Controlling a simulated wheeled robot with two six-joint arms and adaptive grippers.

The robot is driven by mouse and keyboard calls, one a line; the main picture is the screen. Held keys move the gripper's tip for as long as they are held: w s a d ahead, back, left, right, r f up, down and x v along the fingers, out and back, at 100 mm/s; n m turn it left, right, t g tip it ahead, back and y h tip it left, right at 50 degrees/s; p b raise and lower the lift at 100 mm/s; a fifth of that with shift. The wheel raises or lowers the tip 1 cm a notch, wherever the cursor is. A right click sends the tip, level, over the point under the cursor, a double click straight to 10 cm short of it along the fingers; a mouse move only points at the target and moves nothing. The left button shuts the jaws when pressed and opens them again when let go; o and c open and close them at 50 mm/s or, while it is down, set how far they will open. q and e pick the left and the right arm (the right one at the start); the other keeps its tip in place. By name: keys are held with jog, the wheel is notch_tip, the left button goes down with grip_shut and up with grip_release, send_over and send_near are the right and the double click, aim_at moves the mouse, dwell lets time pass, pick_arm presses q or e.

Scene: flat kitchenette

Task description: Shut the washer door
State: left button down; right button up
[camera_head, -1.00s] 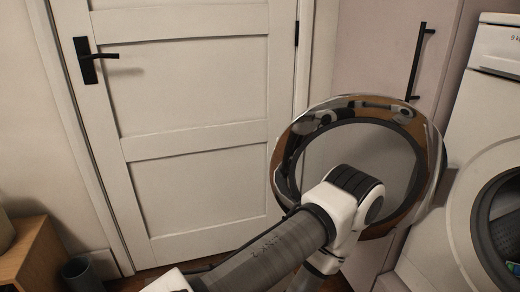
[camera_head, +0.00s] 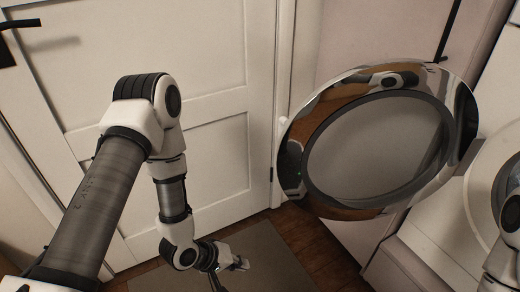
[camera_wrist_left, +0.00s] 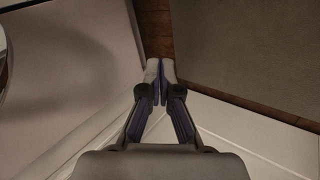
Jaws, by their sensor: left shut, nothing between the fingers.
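The washer door (camera_head: 292,165), a round chrome ring with a dark inner rim and pale glass, stands swung wide open in the head view. It hangs left of the white washer (camera_head: 505,118), whose round opening is cut off by the right edge. My left arm comes down left of the door. My left gripper (camera_head: 230,267) is low over the floor, apart from the door. In the left wrist view its fingers (camera_wrist_left: 160,70) are closed together and empty. A sliver of a shiny curved rim (camera_wrist_left: 3,50) shows at the left edge there. My right gripper does not show.
A white panelled room door (camera_head: 225,90) stands behind my left arm, with a black handle (camera_head: 6,35) at upper left. A pale cabinet with a black bar handle (camera_head: 449,30) is behind the washer door. A grey-brown mat (camera_head: 265,255) lies on the wood floor.

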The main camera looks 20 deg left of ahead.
pick_arm(q)
jog(key=w+a+r+n+t+h, duration=0.1)
jog(key=w+a+r+t+h, duration=0.15)
jog(key=w+r, duration=0.45)
jog(key=w+a+r+n+t+h, duration=0.15)
jog(key=r+t, duration=0.25)
jog(key=r, duration=0.8)
jog(key=w+a+r+n+t+h, duration=0.1)
jog(key=w+a+r+t, duration=0.3)
jog(key=r, duration=0.5)
jog(key=w+d+g+b, duration=0.1)
jog(key=w+d+b, duration=0.3)
jog(key=w+d, duration=0.2)
jog(key=d, duration=0.2)
jog(key=shift+d, duration=0.4)
jog(key=shift+s, duration=0.15)
